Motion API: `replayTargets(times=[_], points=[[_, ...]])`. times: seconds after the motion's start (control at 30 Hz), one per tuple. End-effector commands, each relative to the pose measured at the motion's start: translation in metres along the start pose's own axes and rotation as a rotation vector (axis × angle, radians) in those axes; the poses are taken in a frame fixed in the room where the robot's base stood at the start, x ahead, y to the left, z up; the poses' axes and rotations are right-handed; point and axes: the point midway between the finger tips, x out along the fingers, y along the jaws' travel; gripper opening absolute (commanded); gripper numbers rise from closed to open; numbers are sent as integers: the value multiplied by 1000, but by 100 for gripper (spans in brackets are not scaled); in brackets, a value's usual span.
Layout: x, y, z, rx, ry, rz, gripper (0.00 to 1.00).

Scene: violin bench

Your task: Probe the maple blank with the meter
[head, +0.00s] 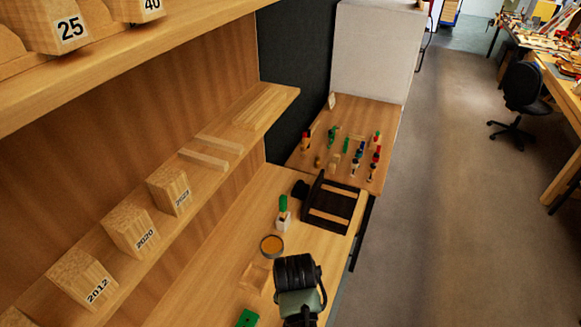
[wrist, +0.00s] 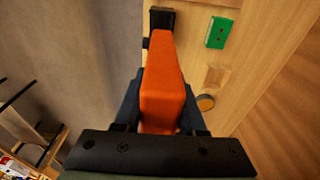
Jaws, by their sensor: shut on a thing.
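My gripper (wrist: 160,108) is shut on an orange, block-shaped tool, which looks like the meter (wrist: 162,85). A black part (wrist: 162,18) shows at its far end; I cannot tell if it belongs to the meter. In the head view my gripper (head: 298,280) is over the front of the bench, and the meter is hidden. Wooden wedge blocks marked 2012 (head: 82,277), 2020 (head: 132,232) and 2023 (head: 169,190) stand on the shelf to the left, apart from my gripper. I cannot tell which wood is the maple blank.
A round tin (head: 271,246), a green-topped white holder (head: 283,219), a dark rack (head: 330,205) and a green block (head: 247,318) are on the bench. Small bottles stand on the far table (head: 325,170). The shelf (head: 215,152) overhangs the bench's left side. Open floor (head: 440,200) lies right.

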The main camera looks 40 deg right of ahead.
Motion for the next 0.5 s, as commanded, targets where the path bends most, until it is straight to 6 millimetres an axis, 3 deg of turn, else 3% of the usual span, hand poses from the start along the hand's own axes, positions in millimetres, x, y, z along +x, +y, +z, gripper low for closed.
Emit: replayTargets(times=[0.27, 0.5], points=[[0, -1, 0, -1, 1, -1, 0], [11, 0, 2, -1, 1, -1, 0]])
